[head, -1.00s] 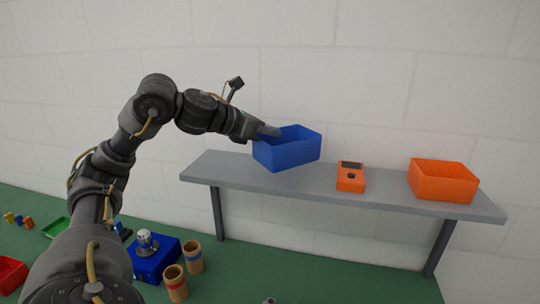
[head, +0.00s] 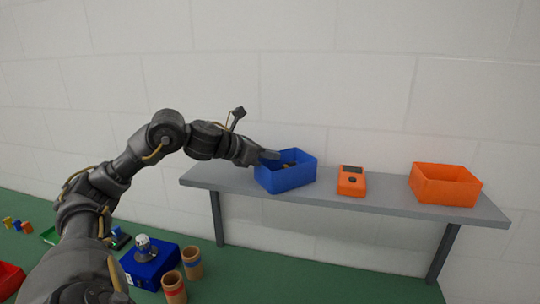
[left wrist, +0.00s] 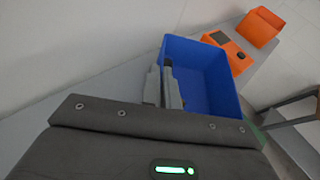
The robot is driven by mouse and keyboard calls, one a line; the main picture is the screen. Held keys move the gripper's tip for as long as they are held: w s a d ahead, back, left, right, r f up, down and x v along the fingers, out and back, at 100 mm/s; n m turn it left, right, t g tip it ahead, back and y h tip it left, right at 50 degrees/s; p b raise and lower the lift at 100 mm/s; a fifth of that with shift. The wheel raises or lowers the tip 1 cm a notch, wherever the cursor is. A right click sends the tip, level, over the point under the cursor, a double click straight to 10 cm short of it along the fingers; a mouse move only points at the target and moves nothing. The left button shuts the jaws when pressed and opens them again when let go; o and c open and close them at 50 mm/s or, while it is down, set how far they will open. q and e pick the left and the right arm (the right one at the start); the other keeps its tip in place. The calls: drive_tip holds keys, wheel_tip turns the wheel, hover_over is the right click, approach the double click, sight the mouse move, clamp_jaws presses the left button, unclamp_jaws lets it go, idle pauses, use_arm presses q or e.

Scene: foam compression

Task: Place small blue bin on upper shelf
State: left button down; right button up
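The small blue bin (head: 287,178) is at the left part of the grey shelf (head: 390,204), near its front edge, and looks roughly level. It seems to rest on the shelf, though its underside is hidden. My left gripper (head: 272,155) reaches it from the left. In the left wrist view, the fingers (left wrist: 163,86) are shut on the near left wall of the blue bin (left wrist: 203,75), one finger on each side. Something small and brownish shows inside the bin in the head view; I cannot tell what it is. My right gripper is not in view.
An orange device (head: 351,181) lies right of the bin, and an orange bin (head: 446,185) stands farther right. Bare shelf lies between them. The wall is close behind. Below on the green surface are a blue box (head: 150,266) and brown cylinders (head: 192,263).

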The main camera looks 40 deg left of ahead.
use_arm(q)
drive_tip(key=shift+f, duration=0.15)
drive_tip(key=c, duration=1.7)
unclamp_jaws()
